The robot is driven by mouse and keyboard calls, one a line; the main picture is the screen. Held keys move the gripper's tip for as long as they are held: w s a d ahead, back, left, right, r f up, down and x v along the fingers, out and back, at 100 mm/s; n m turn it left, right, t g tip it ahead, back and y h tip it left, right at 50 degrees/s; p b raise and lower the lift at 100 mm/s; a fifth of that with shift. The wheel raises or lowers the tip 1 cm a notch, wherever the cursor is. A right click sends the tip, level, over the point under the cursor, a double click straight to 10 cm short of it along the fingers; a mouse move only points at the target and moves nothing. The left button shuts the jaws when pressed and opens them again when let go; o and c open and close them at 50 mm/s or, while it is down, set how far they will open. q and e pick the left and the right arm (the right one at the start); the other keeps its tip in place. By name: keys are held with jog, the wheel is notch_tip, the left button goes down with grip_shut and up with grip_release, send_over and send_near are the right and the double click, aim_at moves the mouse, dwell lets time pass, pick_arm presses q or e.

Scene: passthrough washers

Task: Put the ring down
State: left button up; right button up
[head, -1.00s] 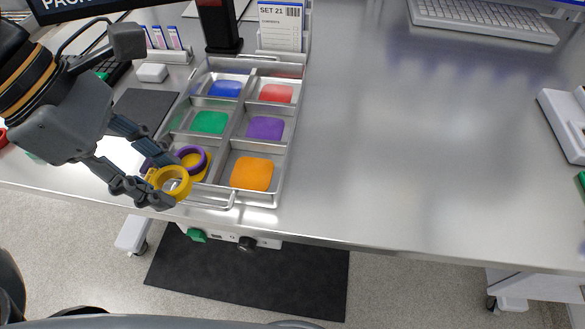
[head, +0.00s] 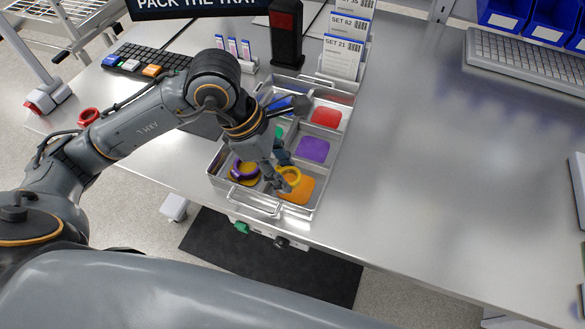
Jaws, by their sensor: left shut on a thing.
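My left gripper (head: 282,177) is shut on a yellow ring (head: 291,184). It holds the ring over the front right compartment of the metal tray (head: 268,208), above its orange pad (head: 304,193). I cannot tell whether the ring touches the pad. A purple ring (head: 233,173) lies in the front left compartment, which has a yellow pad. The green compartment is mostly hidden behind my left gripper and wrist. My right gripper is not in view.
Purple (head: 314,150) and red (head: 326,117) pads show in the right column of the tray. A red ring (head: 88,116) lies on the table at left. Set cards (head: 342,57) and a dark post (head: 286,32) stand behind the tray.

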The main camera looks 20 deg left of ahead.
aim_at(288, 167)
pick_arm(q)
jog(key=shift+w+d+f, duration=0.25)
jog(key=shift+w+f, duration=0.25)
jog(key=shift+f, duration=0.1)
jog(key=shift+w+d+f, duration=0.2)
jog(key=shift+w+f, duration=0.25)
jog(key=shift+f, duration=0.1)
jog(key=f, duration=0.1)
jog(key=f+p, duration=0.2)
jog(key=shift+w+d+f, duration=0.15)
jog(key=shift+w+f, duration=0.1)
jog(key=shift+f, duration=0.1)
jog(key=shift+f+b, duration=0.3)
jog(key=shift+b, duration=0.05)
jog(key=o, duration=0.9)
jog(key=shift+r, duration=0.1)
